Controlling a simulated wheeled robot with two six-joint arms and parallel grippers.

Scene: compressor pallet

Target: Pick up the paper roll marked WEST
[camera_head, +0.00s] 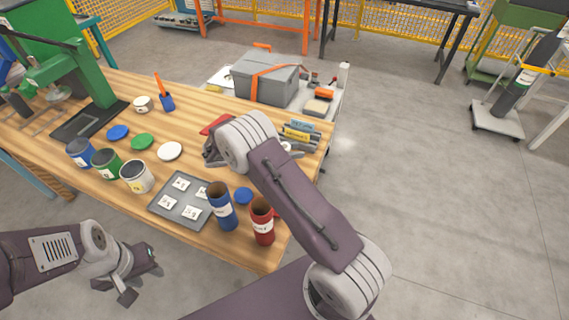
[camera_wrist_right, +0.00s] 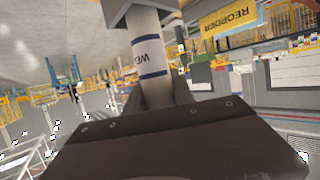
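In the right wrist view, a white paper roll (camera_wrist_right: 150,57) with blue bands stands close in front of my right gripper. Its label shows inverted letters reading "WE", and the rest is turned out of sight. Dark gripper parts (camera_wrist_right: 150,135) fill the bottom of that view and hide one end of the roll. In the head view my right gripper (camera_head: 211,152) is over the table's middle, and the roll cannot be made out there. Whether the fingers grip the roll or only surround it is unclear. My left gripper (camera_head: 140,272) is empty, with fingers apart, in front of the table's front edge.
The wooden table (camera_head: 190,108) holds a blue tube (camera_head: 221,208), a red tube (camera_head: 262,222), a grey tray (camera_head: 167,206) with white labels, and several cans and lids. A card rack (camera_head: 298,133) stands by my right forearm. A strapped grey box (camera_head: 265,80) is behind.

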